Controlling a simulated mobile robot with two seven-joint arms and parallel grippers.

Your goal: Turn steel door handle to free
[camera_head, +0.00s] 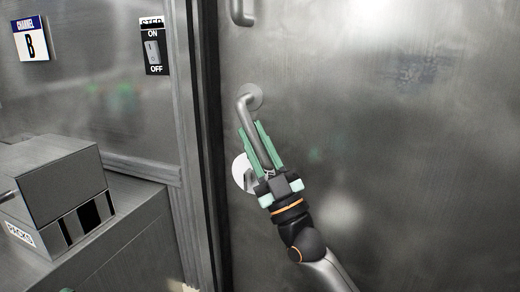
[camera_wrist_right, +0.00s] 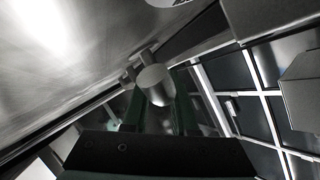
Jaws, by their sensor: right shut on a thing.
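The steel door handle (camera_head: 246,110) is a bent lever on a round mount near the left edge of a grey metal door (camera_head: 400,180). Its grip slants down and slightly right. My right gripper (camera_head: 259,143) comes from below with its green fingers on either side of the lever, shut on it. In the right wrist view the lever's rounded end (camera_wrist_right: 156,84) sits between the fingers. A pale round plate (camera_head: 239,172) below the handle is partly hidden by the gripper. Only a small green bit at the bottom left edge may be my left gripper; its jaws do not show.
Another handle (camera_head: 242,10) is cut off at the top. A grey box (camera_head: 60,180) stands on a cabinet at lower left. Space right of my arm is clear.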

